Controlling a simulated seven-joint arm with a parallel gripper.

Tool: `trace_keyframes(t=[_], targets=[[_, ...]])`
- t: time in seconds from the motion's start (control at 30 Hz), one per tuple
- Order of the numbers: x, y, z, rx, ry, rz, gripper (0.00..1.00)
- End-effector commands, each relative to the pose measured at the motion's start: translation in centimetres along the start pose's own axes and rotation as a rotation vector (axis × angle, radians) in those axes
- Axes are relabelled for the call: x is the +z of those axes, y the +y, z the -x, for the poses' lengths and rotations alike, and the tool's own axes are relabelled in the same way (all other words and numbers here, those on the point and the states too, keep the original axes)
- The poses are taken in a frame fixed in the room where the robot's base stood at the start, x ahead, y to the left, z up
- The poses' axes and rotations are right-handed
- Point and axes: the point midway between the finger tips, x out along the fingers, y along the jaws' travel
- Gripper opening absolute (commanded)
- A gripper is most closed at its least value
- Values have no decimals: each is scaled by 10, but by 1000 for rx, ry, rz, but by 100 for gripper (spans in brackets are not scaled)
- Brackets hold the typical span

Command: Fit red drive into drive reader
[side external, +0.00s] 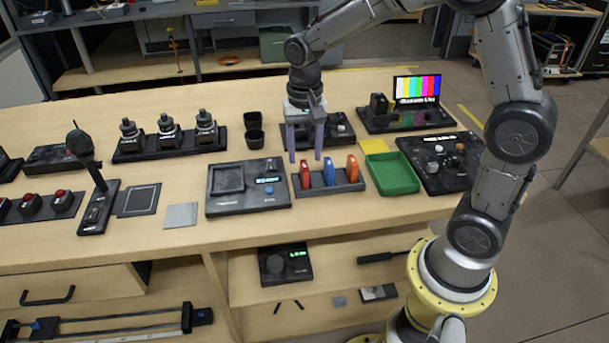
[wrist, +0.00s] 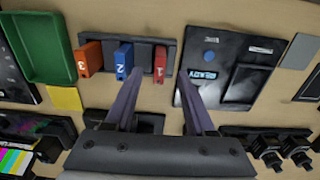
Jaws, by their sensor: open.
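The red drive (side external: 305,175) stands upright in the left end of a black drive rack (side external: 341,188). In the wrist view, the red drive (wrist: 160,62) is marked 1, beside a blue drive (wrist: 123,62) marked 2 and an orange drive (wrist: 89,60) marked 3. The drive reader, apparently the black unit with a small lit display (side external: 243,200), lies just left of the rack; it also shows in the wrist view (wrist: 187,88). My gripper (side external: 305,158) is open, pointing down above and slightly behind the red drive. Its fingers (wrist: 158,100) hold nothing.
A green tray (side external: 392,174) sits right of the rack, with a black knob panel (side external: 437,160) beyond it.

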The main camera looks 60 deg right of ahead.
Motion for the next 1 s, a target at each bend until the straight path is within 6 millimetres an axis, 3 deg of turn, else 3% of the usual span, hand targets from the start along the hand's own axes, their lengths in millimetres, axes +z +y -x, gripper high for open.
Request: trace_keyframes(t=[0.4,0.7,1.0], targets=[[-4,0,-48,1,-2,1,55],[-4,0,-52,-1,0,1,55],[-4,0,-52,-1,0,1,1]])
